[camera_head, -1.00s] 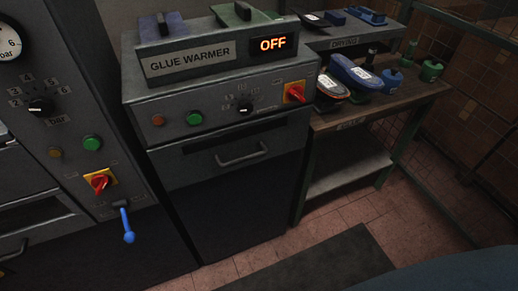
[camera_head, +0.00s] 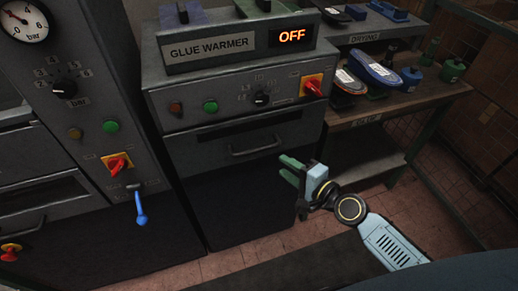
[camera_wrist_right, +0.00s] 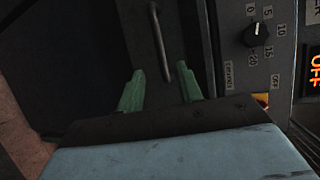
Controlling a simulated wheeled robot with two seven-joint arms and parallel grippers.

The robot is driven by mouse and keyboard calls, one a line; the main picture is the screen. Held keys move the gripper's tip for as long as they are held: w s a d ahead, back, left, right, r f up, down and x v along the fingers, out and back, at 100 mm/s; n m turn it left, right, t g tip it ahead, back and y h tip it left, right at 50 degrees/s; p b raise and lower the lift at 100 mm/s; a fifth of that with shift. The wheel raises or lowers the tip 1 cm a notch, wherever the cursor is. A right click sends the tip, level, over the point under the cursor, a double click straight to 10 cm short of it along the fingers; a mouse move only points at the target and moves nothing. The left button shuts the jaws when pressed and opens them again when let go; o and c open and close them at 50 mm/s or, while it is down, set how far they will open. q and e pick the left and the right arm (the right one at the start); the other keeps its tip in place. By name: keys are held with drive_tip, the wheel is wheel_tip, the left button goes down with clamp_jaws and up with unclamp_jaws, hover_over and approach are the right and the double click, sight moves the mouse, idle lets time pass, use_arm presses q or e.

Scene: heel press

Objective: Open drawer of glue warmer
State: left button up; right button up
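The glue warmer (camera_head: 215,86) is a dark grey cabinet with a lit OFF display (camera_head: 292,36). Its drawer (camera_head: 200,155) looks shut, with a bar handle (camera_head: 256,147) on its front. My right gripper (camera_head: 287,170) is below and to the right of the handle in the head view. In the right wrist view the green fingers of my right gripper (camera_wrist_right: 160,92) are spread apart and empty. The drawer handle (camera_wrist_right: 160,42) shows just beyond them, between the two fingertips in the picture; contact cannot be made out. My left gripper is not in view.
A press with a gauge (camera_head: 25,20), a red knob (camera_head: 117,164) and a blue lever (camera_head: 140,207) stands at left. A wooden bench (camera_head: 425,92) with shoes and bottles stands at right. The floor (camera_head: 225,262) before the warmer shows some free room.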

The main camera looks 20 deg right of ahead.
sight(261, 151)
drive_tip(key=x, duration=1.1)
drive_tip(key=shift+w+a+b, duration=0.2)
drive_tip(key=shift+w+b, duration=0.15)
drive_tip(key=shift+b, duration=0.05)
clamp_jaws()
